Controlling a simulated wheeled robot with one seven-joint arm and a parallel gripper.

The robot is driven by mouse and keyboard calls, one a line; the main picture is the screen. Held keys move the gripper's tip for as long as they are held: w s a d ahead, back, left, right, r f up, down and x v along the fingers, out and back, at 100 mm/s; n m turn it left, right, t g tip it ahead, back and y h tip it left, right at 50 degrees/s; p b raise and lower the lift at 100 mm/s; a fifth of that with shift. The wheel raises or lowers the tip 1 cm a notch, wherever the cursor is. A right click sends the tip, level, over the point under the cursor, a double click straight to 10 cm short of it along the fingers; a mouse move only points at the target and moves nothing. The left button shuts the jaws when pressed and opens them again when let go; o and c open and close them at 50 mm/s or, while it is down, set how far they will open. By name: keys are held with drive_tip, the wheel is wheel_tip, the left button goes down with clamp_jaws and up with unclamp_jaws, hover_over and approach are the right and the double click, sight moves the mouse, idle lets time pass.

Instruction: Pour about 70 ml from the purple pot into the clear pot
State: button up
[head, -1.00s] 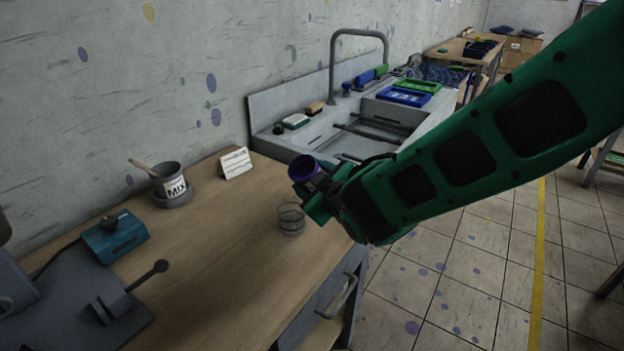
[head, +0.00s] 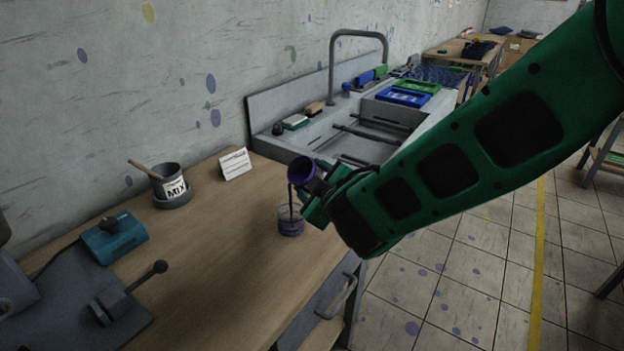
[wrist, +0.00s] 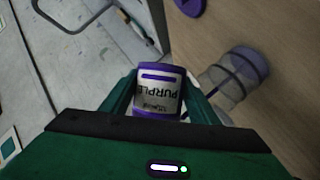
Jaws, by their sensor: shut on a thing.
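The purple pot (head: 302,169) is held by my gripper (head: 316,190), tilted with its mouth to the left, above the bench. A dark purple stream runs from its lip down into the clear pot (head: 291,219). The clear pot stands upright on the bench and holds purple liquid in its lower part. In the wrist view my gripper (wrist: 157,95) is shut on the purple pot (wrist: 158,90), whose label reads PURPLE. The clear pot (wrist: 238,75) is to its right there, apart from the fingers. Its exact liquid level is too small to read.
A grey MIX pot (head: 170,185) with a stick, a white card (head: 235,163) and a teal box (head: 114,238) stand on the wooden bench (head: 215,240). A sink (head: 365,140) with a tall tap lies behind.

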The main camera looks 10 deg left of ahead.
drive_tip(key=shift+n+t, duration=0.4)
drive_tip(key=shift+n, duration=0.5)
idle(1.1)
drive_tip(key=shift+w+r+m, duration=0.1)
drive_tip(key=shift+m, duration=0.3)
drive_tip(key=shift+m+g, duration=0.4)
drive_tip(key=shift+m+g, duration=0.5)
drive_tip(key=shift+m, duration=0.4)
drive_tip(key=shift+s+a+f+m+y, duration=0.15)
drive_tip(key=shift+s+f+m+y, duration=0.1)
drive_tip(key=shift+m+y, duration=0.05)
